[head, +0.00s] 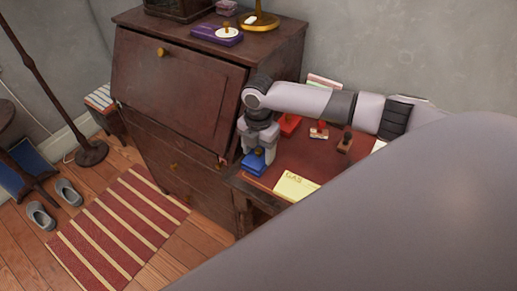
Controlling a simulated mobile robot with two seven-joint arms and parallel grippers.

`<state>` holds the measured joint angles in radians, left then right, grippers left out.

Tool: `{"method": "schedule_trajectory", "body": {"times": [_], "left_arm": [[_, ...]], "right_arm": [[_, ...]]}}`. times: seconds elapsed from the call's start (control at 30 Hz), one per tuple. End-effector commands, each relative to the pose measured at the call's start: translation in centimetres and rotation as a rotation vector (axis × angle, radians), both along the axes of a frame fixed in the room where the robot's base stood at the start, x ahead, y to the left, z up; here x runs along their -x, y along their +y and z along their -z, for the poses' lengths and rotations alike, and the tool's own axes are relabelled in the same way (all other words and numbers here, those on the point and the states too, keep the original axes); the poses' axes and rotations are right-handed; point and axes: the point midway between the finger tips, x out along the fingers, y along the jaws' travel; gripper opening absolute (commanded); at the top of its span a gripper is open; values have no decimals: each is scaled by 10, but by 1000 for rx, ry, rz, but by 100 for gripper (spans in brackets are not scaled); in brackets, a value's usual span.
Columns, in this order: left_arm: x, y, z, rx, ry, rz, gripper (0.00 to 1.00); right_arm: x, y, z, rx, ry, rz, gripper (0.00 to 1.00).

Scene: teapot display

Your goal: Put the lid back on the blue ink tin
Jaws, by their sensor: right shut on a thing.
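The blue ink tin (253,164) is at the left edge of the red-brown desk top, directly below my right gripper. My right gripper (260,152) points down and is shut on a small brownish knob, which looks like the lid's handle. The fingers hide most of the lid, so I cannot tell whether it rests on the tin or is just above it. My left gripper is not in view.
A red tin (289,124) and wooden stamps (344,143) stand behind on the desk (262,182). A yellow note (295,186) lies at the front.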

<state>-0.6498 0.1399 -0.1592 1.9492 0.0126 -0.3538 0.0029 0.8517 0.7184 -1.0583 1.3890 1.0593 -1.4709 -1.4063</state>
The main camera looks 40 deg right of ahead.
Motion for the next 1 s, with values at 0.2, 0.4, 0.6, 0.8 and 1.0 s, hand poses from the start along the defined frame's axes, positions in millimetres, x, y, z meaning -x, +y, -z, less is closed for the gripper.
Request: {"method": "schedule_trajectory", "body": {"times": [0.2, 0.4, 0.6, 0.8, 1.0], "left_arm": [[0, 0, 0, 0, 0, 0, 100], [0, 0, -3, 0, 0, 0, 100], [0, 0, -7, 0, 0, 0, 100], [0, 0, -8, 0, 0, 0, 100], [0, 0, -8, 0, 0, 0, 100]], "right_arm": [[0, 0, 0, 0, 0, 0, 33], [0, 0, -1, -1, 0, 0, 33], [1, 1, 0, -1, 1, -1, 33], [0, 0, 1, 0, 0, -1, 33], [0, 0, 1, 0, 0, -1, 33]]}}
